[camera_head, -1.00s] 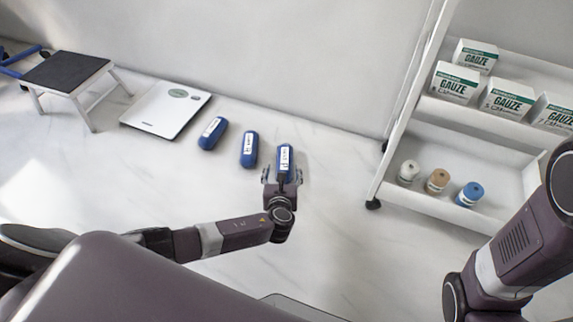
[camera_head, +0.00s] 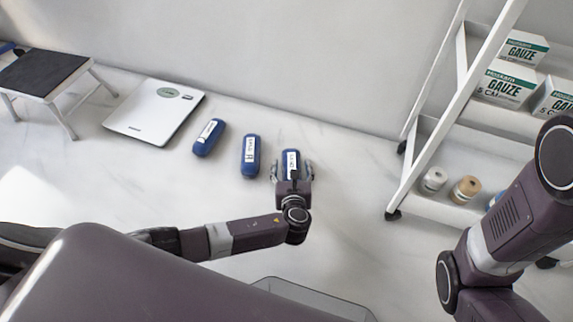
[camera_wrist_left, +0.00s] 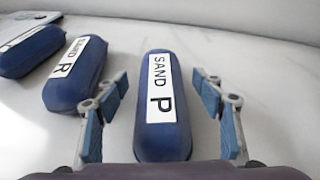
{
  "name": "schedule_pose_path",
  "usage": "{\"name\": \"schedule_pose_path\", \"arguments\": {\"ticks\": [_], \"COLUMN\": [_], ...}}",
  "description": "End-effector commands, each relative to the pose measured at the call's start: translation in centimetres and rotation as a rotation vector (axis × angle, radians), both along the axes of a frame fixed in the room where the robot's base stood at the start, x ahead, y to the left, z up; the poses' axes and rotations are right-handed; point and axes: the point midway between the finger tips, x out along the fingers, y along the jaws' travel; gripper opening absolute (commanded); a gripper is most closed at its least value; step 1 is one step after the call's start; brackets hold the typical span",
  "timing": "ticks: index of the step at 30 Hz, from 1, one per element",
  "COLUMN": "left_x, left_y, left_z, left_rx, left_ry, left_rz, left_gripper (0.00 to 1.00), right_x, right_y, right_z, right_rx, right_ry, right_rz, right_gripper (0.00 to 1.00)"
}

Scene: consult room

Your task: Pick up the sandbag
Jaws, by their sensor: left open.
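Three blue sandbags with white labels lie in a row on the floor. The right one (camera_head: 291,160), labelled "SAND P", shows large in the left wrist view (camera_wrist_left: 161,110). The middle one (camera_head: 250,156), labelled "SAND R", shows in the left wrist view (camera_wrist_left: 76,72) too. The left one (camera_head: 208,138) is cut by the left wrist view's edge (camera_wrist_left: 30,52). My left gripper (camera_head: 292,172) is open around the right sandbag. In the left wrist view its blue-padded fingers (camera_wrist_left: 163,125) stand on both sides of the bag, with gaps. My right gripper is out of view.
A white scale (camera_head: 155,112) lies left of the sandbags, and a black-topped step stool (camera_head: 42,72) stands beyond it. A white shelf cart (camera_head: 425,160) with gauze boxes (camera_head: 507,82) and rolls (camera_head: 465,189) stands right. A wall runs behind the row.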

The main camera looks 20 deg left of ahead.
Motion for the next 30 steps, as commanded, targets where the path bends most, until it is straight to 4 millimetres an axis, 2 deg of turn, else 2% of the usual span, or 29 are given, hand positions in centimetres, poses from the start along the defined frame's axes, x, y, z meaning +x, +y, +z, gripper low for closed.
{"name": "schedule_pose_path", "arguments": {"ticks": [8, 24, 30], "left_x": [-0.06, -0.02, 0.23], "left_y": [-0.11, -0.05, -0.09], "left_z": [-0.01, -0.02, 0.4], "left_rx": [0.0, 0.0, 0.001], "left_ry": [0.001, 0.0, -0.008], "left_rz": [0.0, 0.0, 0.0], "left_gripper": [0.61, 0.02, 0.0], "right_x": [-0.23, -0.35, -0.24], "right_y": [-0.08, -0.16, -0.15], "right_z": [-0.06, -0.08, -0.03], "right_rx": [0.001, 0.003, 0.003], "right_ry": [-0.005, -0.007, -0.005], "right_rz": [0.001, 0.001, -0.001], "right_gripper": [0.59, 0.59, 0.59]}}
